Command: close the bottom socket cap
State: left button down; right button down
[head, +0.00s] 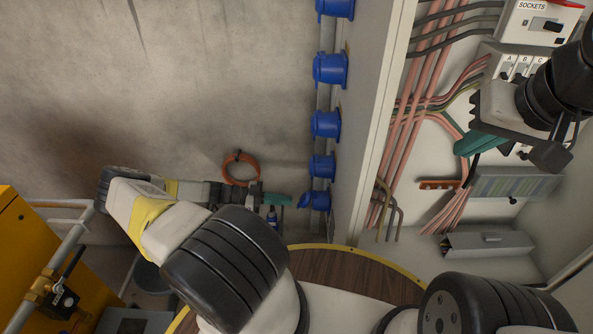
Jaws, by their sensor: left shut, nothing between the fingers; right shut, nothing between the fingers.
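A column of several blue sockets runs down the outer left side of the cabinet (370,130). The bottom socket (318,201) is the lowest, and its cap (303,205) appears to stick out at an angle to the left, unlike the flatter caps above. My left gripper (284,199) is shut and empty, just left of this cap; whether it touches the cap I cannot tell. My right gripper (468,146) is shut and empty, in front of the open cabinet at the right.
The cabinet interior holds pink and grey cables (405,135), a breaker box (540,22) and a grey terminal strip (515,184). An orange cable coil (240,168) hangs on the concrete wall. A yellow unit (30,250) with a pipe stands at lower left.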

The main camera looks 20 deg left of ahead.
pick_arm(q)
jog(key=shift+d+f, duration=0.4)
jog(key=shift+f, duration=0.45)
jog(key=w+d+f, duration=0.1)
jog(key=d+f, duration=0.3)
jog(key=d, duration=0.1)
jog(key=shift+w+f, duration=0.25)
jog(key=shift+w, duration=0.05)
jog(key=shift+d, duration=0.1)
